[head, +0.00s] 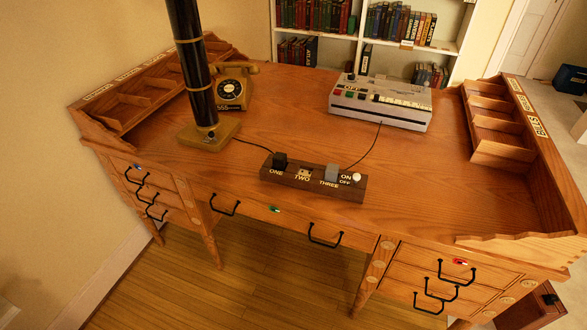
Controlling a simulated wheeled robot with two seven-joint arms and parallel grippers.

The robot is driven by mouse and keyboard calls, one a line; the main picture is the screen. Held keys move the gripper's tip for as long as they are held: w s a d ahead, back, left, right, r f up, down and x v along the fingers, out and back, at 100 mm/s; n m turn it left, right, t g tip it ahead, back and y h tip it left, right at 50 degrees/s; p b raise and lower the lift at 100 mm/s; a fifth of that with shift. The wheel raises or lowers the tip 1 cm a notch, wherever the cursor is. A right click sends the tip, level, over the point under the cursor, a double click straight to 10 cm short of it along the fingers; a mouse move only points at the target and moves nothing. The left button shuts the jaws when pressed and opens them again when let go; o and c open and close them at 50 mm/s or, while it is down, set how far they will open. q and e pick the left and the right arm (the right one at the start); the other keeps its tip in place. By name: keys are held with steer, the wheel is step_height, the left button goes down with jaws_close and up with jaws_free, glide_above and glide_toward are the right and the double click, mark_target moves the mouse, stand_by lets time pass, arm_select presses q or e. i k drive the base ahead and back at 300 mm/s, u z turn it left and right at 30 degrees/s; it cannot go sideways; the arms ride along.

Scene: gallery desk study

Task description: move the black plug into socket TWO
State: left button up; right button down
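The black plug (280,161) sits in socket ONE, at the left end of the dark wooden socket strip (314,186) on the desk. A dark cord runs from it toward the lamp base. Socket TWO (303,173), in the middle of the strip above its label, has no plug in it. A grey plug (332,171) sits in socket THREE, and a cord runs from it to the keyed machine. Neither of my grippers shows in the head view.
A black lamp column on a brass base (207,136) and a tan telephone (235,88) stand at the left. The pale keyed machine (381,101) is behind the strip. A white knob (357,177) marks ON/OFF. The wooden desk top (430,180) is clear to the right.

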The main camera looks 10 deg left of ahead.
mark_target(313, 177)
steer(key=z, duration=0.85)
steer(key=i, duration=0.7)
steer(key=u, duration=0.6)
